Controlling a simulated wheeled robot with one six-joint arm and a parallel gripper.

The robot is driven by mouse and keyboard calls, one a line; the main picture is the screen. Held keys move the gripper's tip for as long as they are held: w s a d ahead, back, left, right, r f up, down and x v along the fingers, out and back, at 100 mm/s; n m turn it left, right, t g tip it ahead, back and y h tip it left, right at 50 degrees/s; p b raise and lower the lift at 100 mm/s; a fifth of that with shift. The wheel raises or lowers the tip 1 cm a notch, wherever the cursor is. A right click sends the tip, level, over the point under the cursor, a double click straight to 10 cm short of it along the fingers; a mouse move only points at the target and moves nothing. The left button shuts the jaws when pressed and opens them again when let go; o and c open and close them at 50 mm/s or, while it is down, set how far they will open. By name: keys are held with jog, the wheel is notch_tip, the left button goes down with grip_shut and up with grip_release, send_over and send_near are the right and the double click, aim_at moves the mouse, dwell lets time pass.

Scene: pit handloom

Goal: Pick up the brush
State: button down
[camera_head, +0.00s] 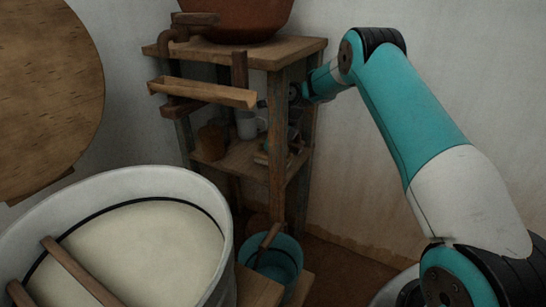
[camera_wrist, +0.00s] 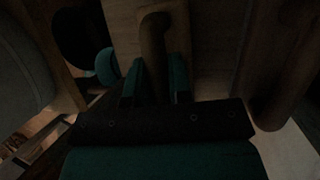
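In the wrist view, a brown rounded handle (camera_wrist: 154,42), which looks like part of the brush, runs between the two teal fingers of my gripper (camera_wrist: 155,82). The fingers lie close on both sides of it. The view is too dark to tell whether they press on it. No bristles are clear. In the head view, my gripper is inside the wooden stand (camera_head: 277,150), mostly hidden behind its front post. Small items lie there on the lower shelf (camera_head: 240,165), and I cannot make out the brush among them.
A white mug (camera_head: 246,124) and a brown pot (camera_head: 212,141) stand on the lower shelf. A large brown bowl (camera_head: 236,18) sits on top. A teal bucket (camera_head: 274,263) is below, and a big white vat (camera_head: 150,235) stands front left. Stand posts closely surround my gripper.

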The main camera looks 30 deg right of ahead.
jog(key=shift+r+p, duration=0.35)
jog(key=shift+r, duration=0.2)
jog(key=shift+s+d+r, duration=0.1)
jog(key=shift+s+r, duration=0.05)
jog(key=shift+r, duration=0.2)
jog(key=s+d+p, duration=0.5)
jog(key=s+d, duration=0.4)
jog(key=s, duration=0.5)
jog(key=shift+s+d, duration=0.4)
jog(key=shift+r, duration=0.15)
